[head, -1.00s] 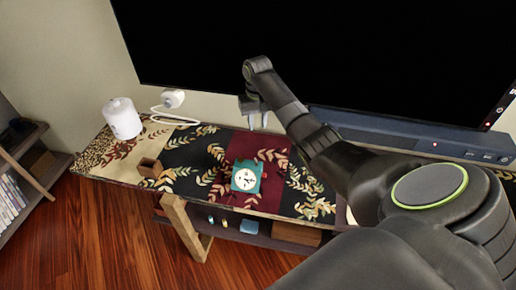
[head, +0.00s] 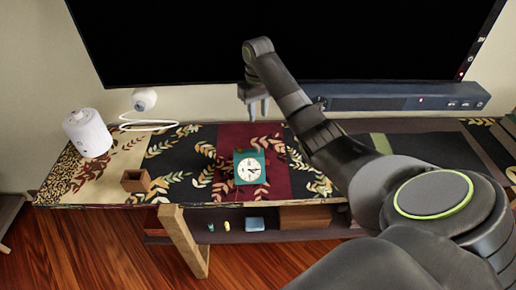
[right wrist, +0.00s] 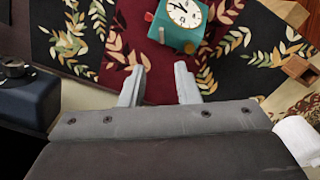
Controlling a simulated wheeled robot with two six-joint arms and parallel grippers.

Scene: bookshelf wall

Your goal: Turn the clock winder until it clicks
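The clock (head: 249,168) is a small teal box with a round cream dial, standing on the patterned runner near the table's front edge. In the right wrist view the clock (right wrist: 177,37) is at the top, just beyond my fingertips, with small red, grey and gold parts around its body. I cannot tell which of these is the winder. My right gripper (head: 254,108) is open and empty, above and behind the clock in the head view. Its two fingers also show apart in the right wrist view (right wrist: 160,72), touching nothing. My left gripper is not in view.
A small open wooden box (head: 136,181) sits left of the clock, and a white cylinder (head: 88,133) stands further left. A white round device (head: 144,99) with a cable is behind. A soundbar (head: 390,97) and large dark screen (head: 280,40) line the back.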

